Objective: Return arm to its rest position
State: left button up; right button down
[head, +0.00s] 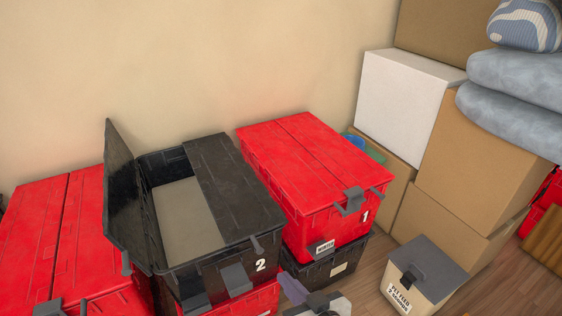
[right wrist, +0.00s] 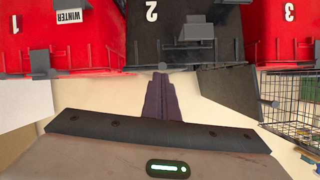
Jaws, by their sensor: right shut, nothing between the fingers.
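My right gripper (head: 290,284) is at the bottom edge of the head view, in front of the totes. Its dark purple fingers (right wrist: 160,93) are shut together and empty in the right wrist view, pointing at the front of black tote 2. Black tote 2 (head: 225,278) has its left lid flap raised upright and its right flap closed. A flat grey-beige surface shows inside it. Red tote 1 (head: 325,222), labelled WINTER, is closed and stands to its right. My left gripper is not in view.
Another closed red tote (head: 35,235) is at left. A black tote (head: 342,272) is under tote 1. A pet feed bin (head: 425,268) stands on the floor at right, before cardboard boxes (head: 470,150). The wrist view shows a wire basket (right wrist: 285,105).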

jog(key=s+d+m+g+h, duration=0.2)
jog(key=s+d+g+h, duration=0.55)
jog(key=s+d, duration=1.45)
jog(key=w+a+f+t+y+p, duration=0.3)
jog(key=a+f+t+p, duration=0.1)
jog(key=a, duration=0.3)
jog(key=shift+a+f+n+p, duration=0.3)
jog(key=shift+a+f, duration=0.1)
jog(key=shift+f, duration=0.3)
